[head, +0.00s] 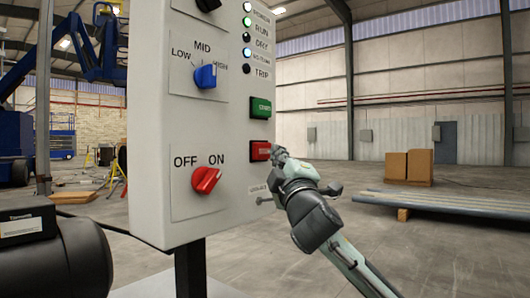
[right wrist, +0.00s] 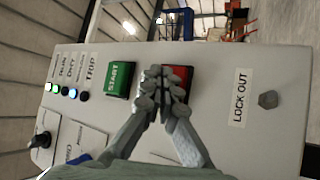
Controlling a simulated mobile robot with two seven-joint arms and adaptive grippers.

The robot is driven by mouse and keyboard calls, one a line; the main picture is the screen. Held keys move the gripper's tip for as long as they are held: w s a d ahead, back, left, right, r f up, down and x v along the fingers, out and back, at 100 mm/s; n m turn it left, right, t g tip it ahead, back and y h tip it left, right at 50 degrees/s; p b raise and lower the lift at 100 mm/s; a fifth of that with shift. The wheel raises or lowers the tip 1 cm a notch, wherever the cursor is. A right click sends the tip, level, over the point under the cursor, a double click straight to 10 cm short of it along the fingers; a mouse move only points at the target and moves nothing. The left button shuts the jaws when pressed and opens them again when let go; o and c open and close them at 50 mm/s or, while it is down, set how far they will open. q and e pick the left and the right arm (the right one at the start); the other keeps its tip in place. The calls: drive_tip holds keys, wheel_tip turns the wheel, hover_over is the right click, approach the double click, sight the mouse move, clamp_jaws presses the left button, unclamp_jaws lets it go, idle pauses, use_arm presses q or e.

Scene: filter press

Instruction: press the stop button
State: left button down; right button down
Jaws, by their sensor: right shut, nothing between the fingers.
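The red stop button (head: 260,151) is on the right part of the grey control panel (head: 215,130), just below the green start button (head: 261,108). My right gripper (head: 276,151) is shut and empty, with its fingertips at the right side of the red button in the head view. In the right wrist view the closed fingers (right wrist: 166,75) lie over part of the red button (right wrist: 184,80), hiding its left part. I cannot tell whether the fingertips touch it. The green START button (right wrist: 118,78) is beside the fingers. My left gripper is not in view.
The panel also has a red OFF/ON knob (head: 206,180), a blue LOW/MID/HIGH knob (head: 206,76), indicator lights (head: 247,36) and a LOCK OUT label (right wrist: 240,97). A dark motor-like body (head: 75,260) stands at the lower left.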

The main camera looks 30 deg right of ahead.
idle(0.3)
drive_tip(key=shift+w+a, duration=0.15)
drive_tip(key=shift+w, duration=0.25)
drive_tip(key=shift+w+a+p, duration=0.25)
drive_tip(key=shift+w+p, duration=0.2)
drive_tip(key=shift+w, duration=0.15)
idle(0.7)
drive_tip(key=shift+s, duration=0.15)
drive_tip(key=shift+s+d, duration=0.35)
drive_tip(key=shift+s, duration=0.5)
drive_tip(key=shift+s+d+b, duration=0.15)
drive_tip(key=shift+s+d, duration=0.2)
drive_tip(key=shift+s, duration=0.4)
drive_tip(key=shift+s+d+b, duration=0.1)
drive_tip(key=shift+s+d, duration=0.2)
drive_tip(key=shift+s, duration=0.5)
drive_tip(key=shift+s+d+b, duration=0.15)
drive_tip(key=shift+s+d, duration=0.2)
drive_tip(key=shift+s, duration=0.4)
drive_tip(key=shift+f, duration=0.1)
